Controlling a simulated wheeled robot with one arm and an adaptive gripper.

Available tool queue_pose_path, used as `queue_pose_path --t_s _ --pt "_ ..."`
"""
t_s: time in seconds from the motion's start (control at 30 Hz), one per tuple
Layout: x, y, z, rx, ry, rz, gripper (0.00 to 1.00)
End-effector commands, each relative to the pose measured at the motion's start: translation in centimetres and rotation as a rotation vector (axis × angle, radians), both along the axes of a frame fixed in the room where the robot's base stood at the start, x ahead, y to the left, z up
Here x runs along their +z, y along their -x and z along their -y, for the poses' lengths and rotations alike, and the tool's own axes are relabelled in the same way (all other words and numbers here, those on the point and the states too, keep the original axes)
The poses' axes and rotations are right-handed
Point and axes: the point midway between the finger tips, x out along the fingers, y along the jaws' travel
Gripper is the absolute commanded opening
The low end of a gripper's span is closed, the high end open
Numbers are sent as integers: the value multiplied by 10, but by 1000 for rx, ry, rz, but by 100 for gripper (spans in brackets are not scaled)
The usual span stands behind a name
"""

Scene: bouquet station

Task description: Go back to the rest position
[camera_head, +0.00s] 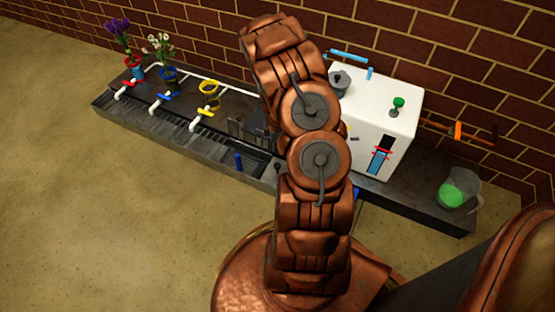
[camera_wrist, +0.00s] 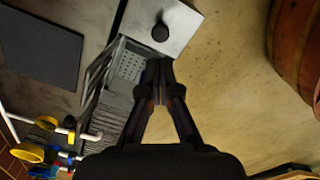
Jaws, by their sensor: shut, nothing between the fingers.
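My gripper (camera_wrist: 159,75) shows in the wrist view with its two fingers together at the tips, shut and empty. In the head view my copper arm rises in the middle of the picture and hides the gripper. The low dark bench (camera_head: 150,107) runs behind the arm along the brick wall.
A white box (camera_head: 385,105) with a green knob stands right of my arm. A glass jug (camera_head: 458,192) with green contents is at the bench's right end. Purple flowers (camera_head: 118,30), white flowers (camera_head: 160,45) and a yellow ring (camera_head: 209,87) are at left. The floor (camera_head: 90,210) in front is clear.

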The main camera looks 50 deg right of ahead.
Motion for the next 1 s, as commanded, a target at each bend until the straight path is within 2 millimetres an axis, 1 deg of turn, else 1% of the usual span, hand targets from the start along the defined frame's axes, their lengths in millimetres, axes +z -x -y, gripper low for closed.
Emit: queue_pose_path --t_s 0.57,0.67,0.87,0.9,0.97,1.0 --pt "0 0 0 0 0 0 0" --pt "34 -4 -7 -23 3 -1 0" --pt "104 -8 -28 -96 1 -11 0" --pt "121 -10 -33 -113 2 -11 0" --pt "147 -11 -43 -141 0 -13 0" --pt "166 -11 -50 -159 -2 -16 0"
